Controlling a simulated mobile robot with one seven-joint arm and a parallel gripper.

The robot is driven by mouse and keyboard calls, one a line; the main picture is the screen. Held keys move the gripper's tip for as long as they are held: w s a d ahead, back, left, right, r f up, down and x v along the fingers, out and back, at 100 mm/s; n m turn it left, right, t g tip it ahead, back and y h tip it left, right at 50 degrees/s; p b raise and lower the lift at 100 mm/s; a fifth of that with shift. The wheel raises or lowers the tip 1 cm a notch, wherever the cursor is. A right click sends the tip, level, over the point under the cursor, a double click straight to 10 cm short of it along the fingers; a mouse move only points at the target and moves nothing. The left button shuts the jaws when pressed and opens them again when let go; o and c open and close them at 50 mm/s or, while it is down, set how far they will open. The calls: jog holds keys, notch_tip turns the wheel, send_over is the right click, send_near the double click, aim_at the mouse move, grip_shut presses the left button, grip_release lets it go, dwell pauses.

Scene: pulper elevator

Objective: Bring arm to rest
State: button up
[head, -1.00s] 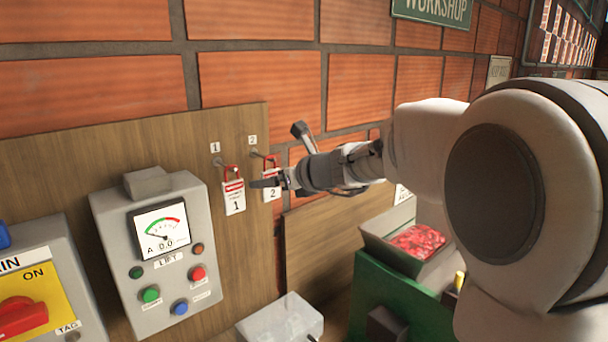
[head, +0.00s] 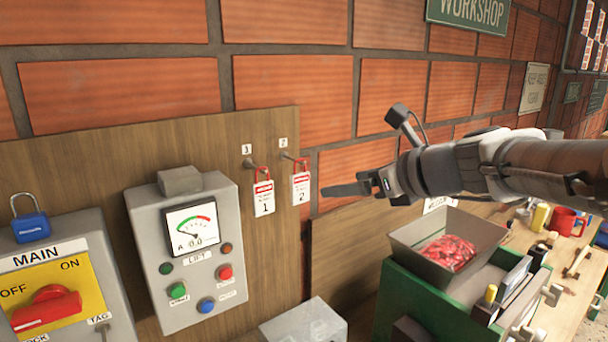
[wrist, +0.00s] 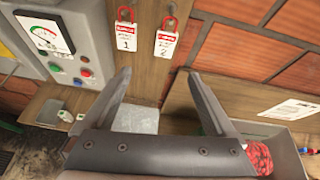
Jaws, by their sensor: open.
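My gripper (head: 358,188) is at the right of the wooden board, pointing left, in front of the brick wall. In the wrist view my gripper (wrist: 160,95) shows two dark fingers spread apart with nothing between them. Tag 1 (head: 263,198) and tag 2 (head: 301,188) hang with red shackles from hooks on the board, a little left of the fingertips. Both tags also show in the wrist view, tag 1 (wrist: 126,38) and tag 2 (wrist: 165,45), beyond the fingers. My gripper is apart from both tags.
The lift panel (head: 150,250) and the main switch box (head: 105,265) with a blue padlock (head: 31,227) stand at left. Below my arm are a grey tray (head: 405,237) holding red stuff and a green cabinet (head: 385,285). A red mug (head: 563,222) stands on the bench at right.

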jog(key=s+d+f+n+g+h+b, duration=0.1)
jog(key=s+d+f+n+g+h, duration=0.1)
jog(key=s+f+n, duration=0.7)
jog(key=s+d+f+n+g+h+b, duration=0.1)
jog(key=s+f+n+h, duration=0.4)
jog(key=s+n, duration=0.8)
notch_tip(320, 180, down, 4)
jog(key=d+n+g, duration=0.1)
jog(key=n+g, duration=0.1)
jog(key=n, duration=0.4)
jog(key=shift+s+d+h+b, duration=0.3)
jog(key=shift+d+b, duration=0.05)
jog(key=shift+r, duration=0.1)
